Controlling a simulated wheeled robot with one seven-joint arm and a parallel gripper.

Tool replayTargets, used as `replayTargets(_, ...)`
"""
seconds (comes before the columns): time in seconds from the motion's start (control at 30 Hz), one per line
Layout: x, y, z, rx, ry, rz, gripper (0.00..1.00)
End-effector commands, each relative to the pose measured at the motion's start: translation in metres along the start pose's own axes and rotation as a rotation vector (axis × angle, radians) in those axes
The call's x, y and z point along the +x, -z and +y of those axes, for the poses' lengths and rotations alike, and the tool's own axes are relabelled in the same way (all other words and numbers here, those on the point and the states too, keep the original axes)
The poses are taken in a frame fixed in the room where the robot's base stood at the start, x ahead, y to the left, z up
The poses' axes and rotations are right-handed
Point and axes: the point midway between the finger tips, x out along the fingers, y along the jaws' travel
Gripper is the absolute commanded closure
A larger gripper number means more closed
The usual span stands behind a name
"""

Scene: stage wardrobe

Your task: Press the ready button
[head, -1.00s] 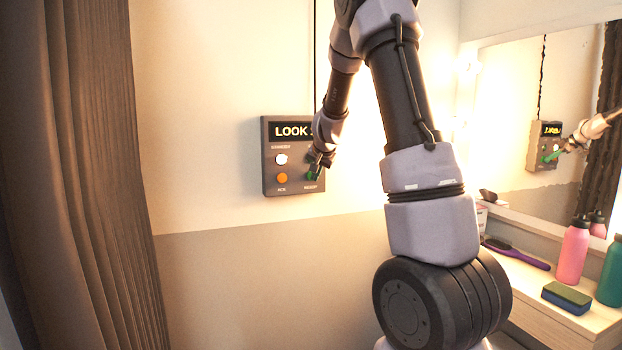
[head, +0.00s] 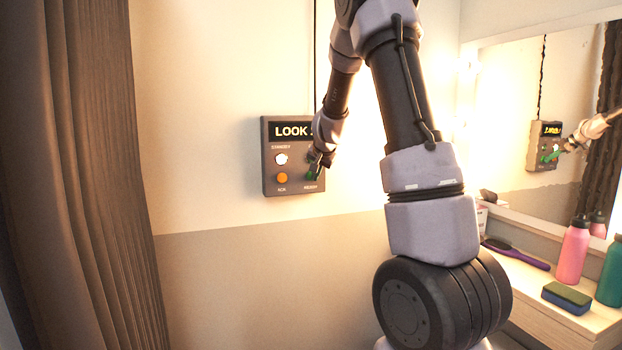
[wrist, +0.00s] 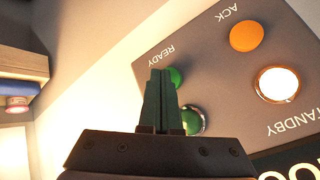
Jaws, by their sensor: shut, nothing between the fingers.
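The dark control box (head: 266,160) hangs on the wall, with a lit sign reading "LOOK" and more hidden behind my arm. The green ready button (head: 312,175) is at its lower right; in the wrist view it (wrist: 177,77) shows beside the "READY" label, partly behind my fingers. My gripper (wrist: 162,72) is shut and empty, its fingertips right at the ready button. I cannot tell whether they touch it. Another green button (wrist: 194,121) with a shiny ring sits beside the fingers.
A white lit standby button (head: 281,159) and an orange ACK button (head: 282,178) are on the box's left. A brown curtain (head: 85,180) hangs at left. At right are a mirror (head: 510,90) and a shelf with a pink bottle (head: 573,252), a brush (head: 515,253) and a sponge (head: 567,297).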

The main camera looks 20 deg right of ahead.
Motion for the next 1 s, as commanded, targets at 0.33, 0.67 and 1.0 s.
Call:
replayTargets(0.33, -0.008, -0.005, 0.005, 0.0, 0.0, -0.001, 1.0)
replayTargets(0.67, -0.016, -0.011, 0.012, 0.001, 0.0, -0.001, 1.0)
replayTargets(1.0, -0.039, -0.028, 0.029, 0.003, -0.001, 0.0, 1.0)
